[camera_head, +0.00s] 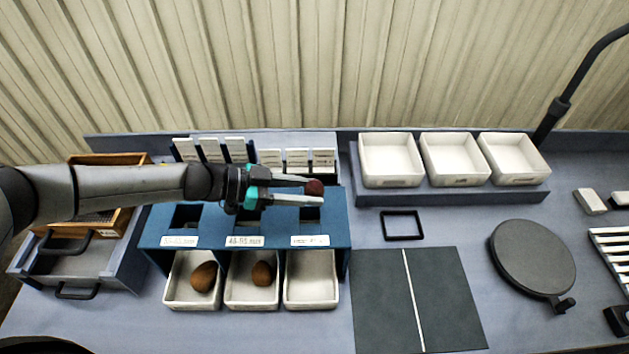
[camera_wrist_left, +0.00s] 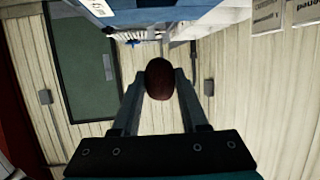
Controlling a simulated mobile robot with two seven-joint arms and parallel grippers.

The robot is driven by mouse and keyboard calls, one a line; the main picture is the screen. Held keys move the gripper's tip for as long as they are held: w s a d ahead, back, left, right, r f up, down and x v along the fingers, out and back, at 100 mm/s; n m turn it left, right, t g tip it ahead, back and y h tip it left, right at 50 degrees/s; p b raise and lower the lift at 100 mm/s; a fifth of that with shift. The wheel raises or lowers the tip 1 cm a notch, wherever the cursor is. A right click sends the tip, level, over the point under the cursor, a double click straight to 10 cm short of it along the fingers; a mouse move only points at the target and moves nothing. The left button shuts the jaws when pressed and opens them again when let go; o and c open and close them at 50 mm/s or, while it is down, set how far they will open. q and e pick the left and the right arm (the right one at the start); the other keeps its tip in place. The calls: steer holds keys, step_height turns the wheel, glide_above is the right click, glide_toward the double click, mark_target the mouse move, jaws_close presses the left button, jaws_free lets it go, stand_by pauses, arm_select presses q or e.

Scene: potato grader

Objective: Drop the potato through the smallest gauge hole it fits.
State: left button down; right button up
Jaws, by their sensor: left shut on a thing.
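My left gripper (camera_head: 312,191) reaches in from the left and is shut on a dark reddish-brown potato (camera_head: 315,187). In the left wrist view the potato (camera_wrist_left: 160,79) sits between the two fingertips. The blue gauge stand (camera_head: 338,212) has square holes in its top and a white label under each; the labels are too small to read surely. The held potato is above the right-hand part of the stand, and the fingers partly cover the right hole. White trays stand under the stand; the left tray (camera_head: 190,304) and middle tray (camera_head: 252,304) each hold a brown potato, and the right tray (camera_head: 311,292) is empty.
Three empty white bins (camera_head: 391,160) stand on a raised shelf at the back right. A black square frame (camera_head: 402,226), a dark mat (camera_head: 445,300) and a round dark plate (camera_head: 532,258) lie right of the stand. White cards stand behind it. A wooden box (camera_head: 120,215) is at left.

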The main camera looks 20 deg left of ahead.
arm_select(q)
steer(key=shift+a+f+n+t, duration=0.3)
steer(key=shift+a+f+t, duration=0.15)
steer(key=shift+f, duration=0.1)
